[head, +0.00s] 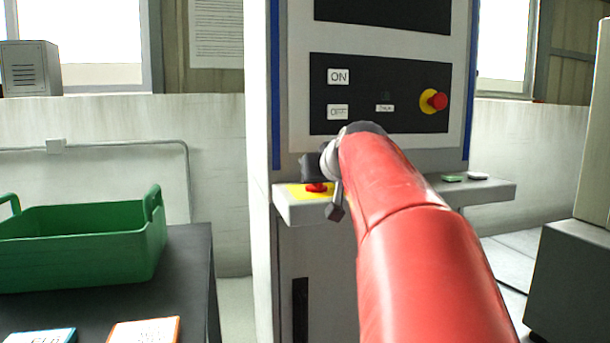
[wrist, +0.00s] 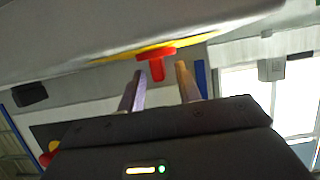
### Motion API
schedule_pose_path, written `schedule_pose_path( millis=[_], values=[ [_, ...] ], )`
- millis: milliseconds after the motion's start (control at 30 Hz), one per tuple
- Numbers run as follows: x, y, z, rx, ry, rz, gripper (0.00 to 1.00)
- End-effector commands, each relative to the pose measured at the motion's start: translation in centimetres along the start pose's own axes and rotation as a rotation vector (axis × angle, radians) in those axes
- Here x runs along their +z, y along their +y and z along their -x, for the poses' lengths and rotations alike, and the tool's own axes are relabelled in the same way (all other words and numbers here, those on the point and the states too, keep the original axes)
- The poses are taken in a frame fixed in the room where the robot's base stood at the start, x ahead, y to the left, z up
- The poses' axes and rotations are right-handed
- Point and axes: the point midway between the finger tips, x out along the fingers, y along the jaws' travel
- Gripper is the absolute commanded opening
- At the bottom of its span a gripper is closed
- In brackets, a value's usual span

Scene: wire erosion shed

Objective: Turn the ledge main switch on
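The ledge main switch is a red rotary handle (head: 316,187) on a yellow plate (head: 297,191), at the left end of the grey ledge on the machine's front. In the wrist view the red handle (wrist: 157,66) hangs from the yellow plate (wrist: 112,57) in a tilted picture. My gripper (wrist: 160,72) is open, its two fingers apart, with the red handle between or just beyond the fingertips; I cannot tell if they touch it. In the head view my red arm reaches to the ledge and partly covers it, and the fingers are hard to make out.
The machine panel above has an ON label (head: 339,76), an OFF label (head: 338,111) and a red emergency button (head: 438,101) on yellow. A green piece (head: 452,178) and a white piece (head: 478,176) lie on the ledge's right. A green crate (head: 80,245) stands on the dark table (head: 195,285) at left.

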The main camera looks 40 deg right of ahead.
Motion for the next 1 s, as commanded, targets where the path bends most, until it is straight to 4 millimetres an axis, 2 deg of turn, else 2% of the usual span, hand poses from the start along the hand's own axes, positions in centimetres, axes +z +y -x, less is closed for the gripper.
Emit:
schedule_pose_path(
  millis=[133, 367, 633, 1000],
  values=[
    [-0.01, 0.03, -0.74, 0.001, 0.000, -0.001, 0.34],
    [0.02, 0.02, -0.79, 0.001, 0.000, -0.001, 0.34],
    [0.02, 0.02, -0.77, 0.000, 0.000, -0.001, 0.00],
    [0.13, 0.01, -0.78, 0.034, 0.000, -0.013, 0.00]
  ],
)
